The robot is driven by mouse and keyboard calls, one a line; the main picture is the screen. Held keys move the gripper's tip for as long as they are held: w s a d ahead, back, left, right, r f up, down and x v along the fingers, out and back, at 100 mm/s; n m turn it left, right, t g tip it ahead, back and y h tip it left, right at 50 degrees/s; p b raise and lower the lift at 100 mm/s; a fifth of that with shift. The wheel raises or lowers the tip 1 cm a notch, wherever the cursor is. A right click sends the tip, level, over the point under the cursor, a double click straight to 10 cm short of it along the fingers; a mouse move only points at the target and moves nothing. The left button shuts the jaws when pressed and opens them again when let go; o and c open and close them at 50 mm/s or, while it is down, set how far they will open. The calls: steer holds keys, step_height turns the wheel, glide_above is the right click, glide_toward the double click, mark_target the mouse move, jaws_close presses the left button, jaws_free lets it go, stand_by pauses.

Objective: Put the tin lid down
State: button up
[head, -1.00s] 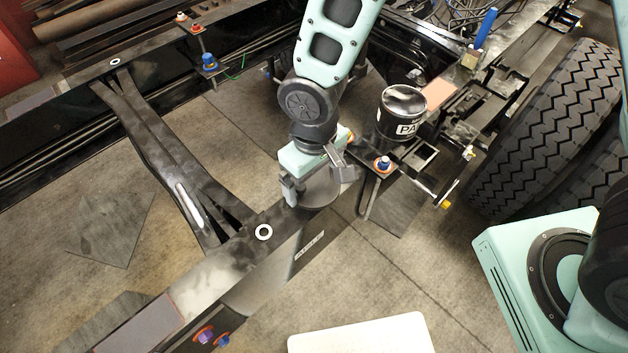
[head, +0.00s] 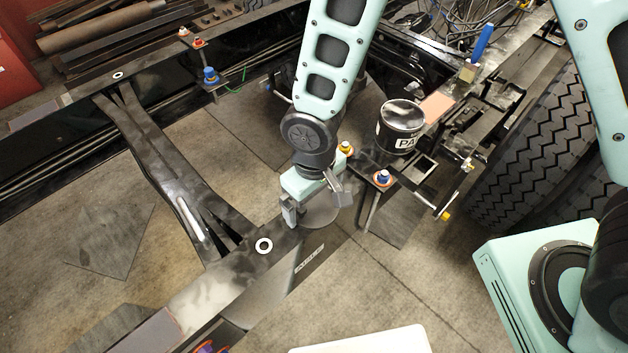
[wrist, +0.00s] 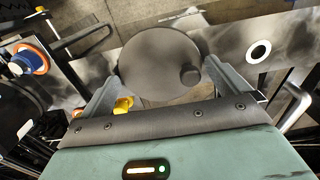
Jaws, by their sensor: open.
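The tin lid is a flat dark-grey disc with a small round knob, seen face-on in the wrist view (wrist: 150,65). In the head view the lid (head: 321,217) is partly hidden under my gripper (head: 316,203), at the dark chassis rail (head: 215,285). In the wrist view my gripper (wrist: 163,68) is open, with one finger on each side of the lid. Whether either finger touches its edge is unclear. The lid appears to lie on or just over the rail. The paint tin (head: 400,135), black with a white label, stands upright to the right.
A bolt with a blue top and orange washer (head: 383,179) stands on a bracket right of my gripper. A white ring (head: 264,246) lies on the rail left of it. Large tyres (head: 530,150) are at the right. A blue-handled brush (head: 482,42) stands behind.

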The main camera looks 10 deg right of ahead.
mark_target(314, 205)
step_height(314, 205, up, 11)
steer(key=b, duration=0.2)
steer(key=s+d+r+n, duration=0.1)
steer(key=s+d+r, duration=0.6)
steer(key=s, duration=0.4)
steer(key=shift+s+d+y, duration=0.15)
steer(key=shift+d+y, duration=0.15)
steer(key=shift+d, duration=0.25)
